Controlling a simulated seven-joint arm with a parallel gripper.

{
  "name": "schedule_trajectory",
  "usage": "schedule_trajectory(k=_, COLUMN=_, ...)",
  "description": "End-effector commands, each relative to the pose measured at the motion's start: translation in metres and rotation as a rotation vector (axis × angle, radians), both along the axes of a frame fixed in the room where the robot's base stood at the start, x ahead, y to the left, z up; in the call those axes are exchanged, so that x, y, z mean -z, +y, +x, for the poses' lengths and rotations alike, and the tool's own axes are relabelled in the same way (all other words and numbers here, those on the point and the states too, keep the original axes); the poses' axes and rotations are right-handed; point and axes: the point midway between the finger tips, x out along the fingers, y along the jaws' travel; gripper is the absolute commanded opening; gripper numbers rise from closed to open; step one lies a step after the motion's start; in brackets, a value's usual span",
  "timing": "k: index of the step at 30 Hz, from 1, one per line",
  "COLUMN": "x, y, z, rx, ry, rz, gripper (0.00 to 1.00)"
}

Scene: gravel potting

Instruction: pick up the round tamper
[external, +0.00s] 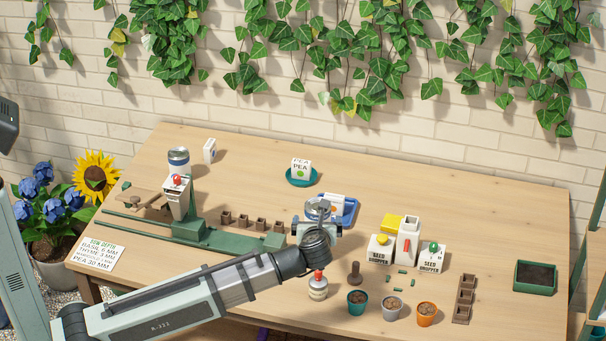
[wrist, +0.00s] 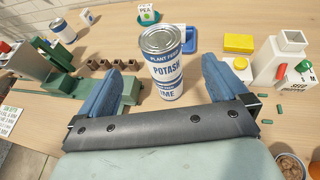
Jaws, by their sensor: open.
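The round tamper appears to be the small dark brown piece (external: 355,272) with an upright handle, standing on the table right of my arm in the external view. I cannot make it out in the wrist view. My gripper (external: 317,228) is open, away from it, up and to the left. In the wrist view my gripper (wrist: 160,85) has its two blue fingers wide apart. A white and blue plant food can (wrist: 163,70) shows upright between them; whether they touch it I cannot tell.
Several small pots, including a green one (external: 357,302) and an orange one (external: 427,314), stand near the tamper. A red-topped bottle (external: 318,286) is to its left. White seed droppers (external: 431,258) stand right of it. A green planter frame (external: 205,236) lies left.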

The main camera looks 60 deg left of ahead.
Motion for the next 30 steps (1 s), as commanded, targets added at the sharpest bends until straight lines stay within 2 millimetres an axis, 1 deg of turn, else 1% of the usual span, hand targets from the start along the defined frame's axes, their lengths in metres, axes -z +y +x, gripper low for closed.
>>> schedule_trajectory(k=4, x=0.0000, y=0.0000, z=0.0000, rx=0.000, ry=0.000, rz=0.000, gripper=1.00)
schedule_trajectory(k=5, x=0.0000, y=0.0000, z=0.0000, rx=0.000, ry=0.000, rz=0.000, gripper=0.98)
schedule_trajectory(k=19, x=0.0000, y=0.0000, z=0.0000, rx=0.000, ry=0.000, rz=0.000, gripper=0.53)
schedule_trajectory(k=26, x=0.0002, y=0.0001, z=0.0004, rx=-0.001, ry=0.001, rz=-0.002, gripper=0.53)
schedule_trajectory(k=30, x=0.0063, y=0.0018, z=0.0098, rx=-0.031, ry=0.008, rz=-0.065, gripper=0.53)
